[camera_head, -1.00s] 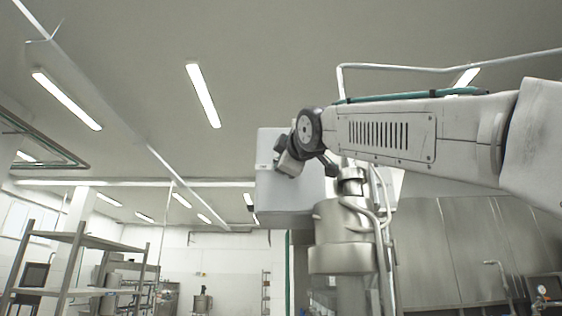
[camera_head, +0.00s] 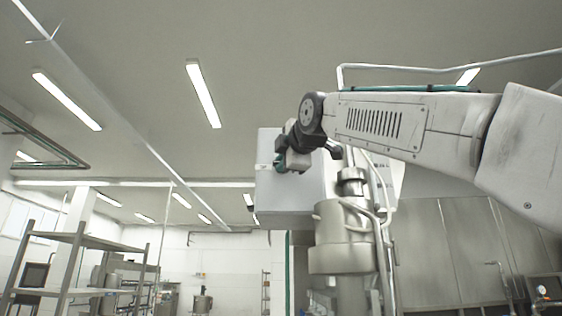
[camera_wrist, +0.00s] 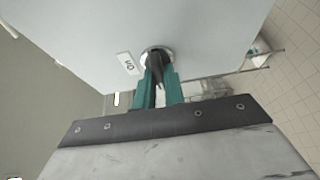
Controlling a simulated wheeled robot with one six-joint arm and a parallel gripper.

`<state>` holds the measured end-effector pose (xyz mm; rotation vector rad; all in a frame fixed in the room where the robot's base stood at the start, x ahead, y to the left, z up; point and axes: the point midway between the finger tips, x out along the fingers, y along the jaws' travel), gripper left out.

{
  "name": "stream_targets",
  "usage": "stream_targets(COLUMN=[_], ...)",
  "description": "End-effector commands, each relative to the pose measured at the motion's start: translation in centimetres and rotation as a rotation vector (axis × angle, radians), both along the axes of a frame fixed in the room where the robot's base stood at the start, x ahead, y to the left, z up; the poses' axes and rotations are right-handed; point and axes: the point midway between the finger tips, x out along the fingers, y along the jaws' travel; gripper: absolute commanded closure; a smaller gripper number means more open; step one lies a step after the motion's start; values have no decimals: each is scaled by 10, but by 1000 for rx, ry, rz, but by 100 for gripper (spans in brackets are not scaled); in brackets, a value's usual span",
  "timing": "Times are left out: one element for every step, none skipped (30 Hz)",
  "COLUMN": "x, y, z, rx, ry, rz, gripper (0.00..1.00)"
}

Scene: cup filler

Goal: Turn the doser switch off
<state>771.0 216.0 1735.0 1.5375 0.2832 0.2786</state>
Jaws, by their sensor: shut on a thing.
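The doser switch (camera_wrist: 156,58) is a dark knob on a round metal base on the pale face of a box. A small label (camera_wrist: 127,64) is beside it. My gripper (camera_wrist: 158,78), with its green fingers, is shut on the switch in the wrist view. The fingers cover part of the knob, and I cannot read its position for sure. In the head view my gripper (camera_head: 281,162) is at the front of the white box (camera_head: 268,200), and the switch itself is hidden there.
A steel doser vessel (camera_head: 340,245) with pipes stands just right of and below the box. A metal shelf rack (camera_head: 75,260) stands at the far left. Steel cabinets (camera_head: 440,240) line the right side. The space left of the box is open.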

Motion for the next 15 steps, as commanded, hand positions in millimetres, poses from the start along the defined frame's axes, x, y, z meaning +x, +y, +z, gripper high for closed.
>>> stream_targets(x=[1,1,1,1,1,1,1,1,1,1,1,0,0,0,0], y=[0,0,0,0,0,0,0,0,0,0,0,0,0,0,0], z=[-2,-2,-2,-2,-2,-2,-2,-2,-1,-1,-1,-1,-1,-1,-1], rx=[-4,-4,-4,-4,-4,-3,-2,-2,-2,-2,-2,-2,-2,-2,-1], ry=[4,4,4,4,4,4,3,3,2,2,2,2,2,2,2], rz=[-1,-1,-1,-1,-1,-1,-1,-1,-1,-1,-1,0,0,0,0], gripper=[100,100,100,100,86,75,67,67,67,67,67,67,67,67,67])
